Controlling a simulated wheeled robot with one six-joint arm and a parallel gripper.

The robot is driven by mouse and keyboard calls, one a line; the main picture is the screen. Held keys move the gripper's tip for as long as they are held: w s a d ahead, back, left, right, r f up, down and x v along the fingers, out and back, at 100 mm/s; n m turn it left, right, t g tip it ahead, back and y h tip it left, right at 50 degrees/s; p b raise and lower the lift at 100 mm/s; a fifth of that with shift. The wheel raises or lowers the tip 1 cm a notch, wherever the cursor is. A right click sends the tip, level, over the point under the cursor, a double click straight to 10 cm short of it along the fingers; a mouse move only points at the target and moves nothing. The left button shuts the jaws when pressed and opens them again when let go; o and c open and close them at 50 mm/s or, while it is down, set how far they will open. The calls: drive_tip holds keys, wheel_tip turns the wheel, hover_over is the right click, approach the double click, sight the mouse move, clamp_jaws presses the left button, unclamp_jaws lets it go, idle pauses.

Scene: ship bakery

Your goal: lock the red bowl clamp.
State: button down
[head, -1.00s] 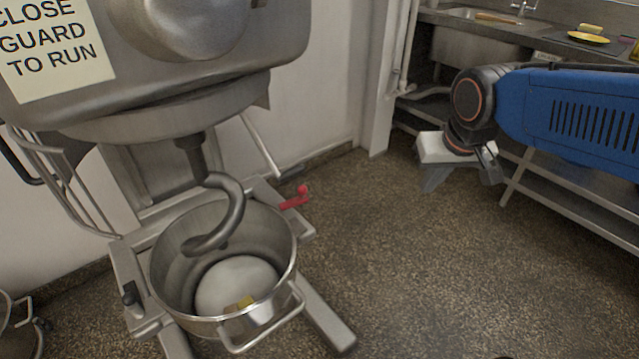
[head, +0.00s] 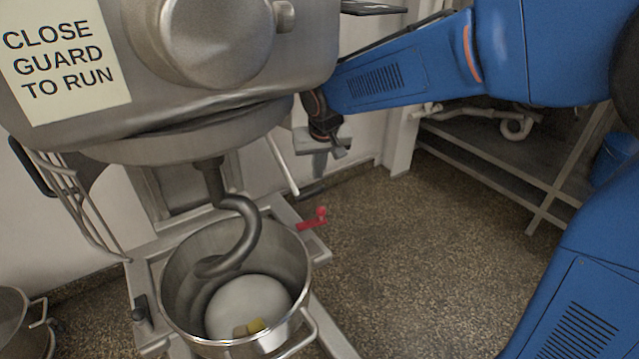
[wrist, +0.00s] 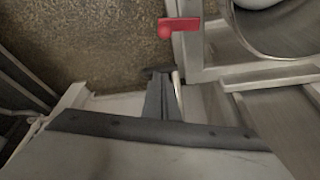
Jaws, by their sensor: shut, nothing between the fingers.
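The red bowl clamp (head: 314,220) is a small red lever with a round knob, on the right side of the mixer's bowl cradle beside the steel bowl (head: 307,268). It also shows in the wrist view (wrist: 179,27) at top centre, beyond the fingertips. My gripper (head: 319,172) is above and behind the clamp in the head view, pointing down, apart from it. In the wrist view my gripper (wrist: 161,75) is shut and empty, with its fingers together below the clamp in the picture.
The dough hook (head: 239,232) hangs into the bowl, which holds pale dough and yellow pieces. The mixer head (head: 225,120) is close to my arm's left. A pale bar (head: 283,165) slants near my gripper. Open speckled floor (head: 420,240) lies right of the clamp.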

wheel_tip(320, 180, down, 9)
drive_tip(key=shift+s+d+f, duration=0.15)
drive_tip(key=shift+s+f, duration=0.05)
drive_tip(key=shift+s, duration=0.25)
idle(0.3)
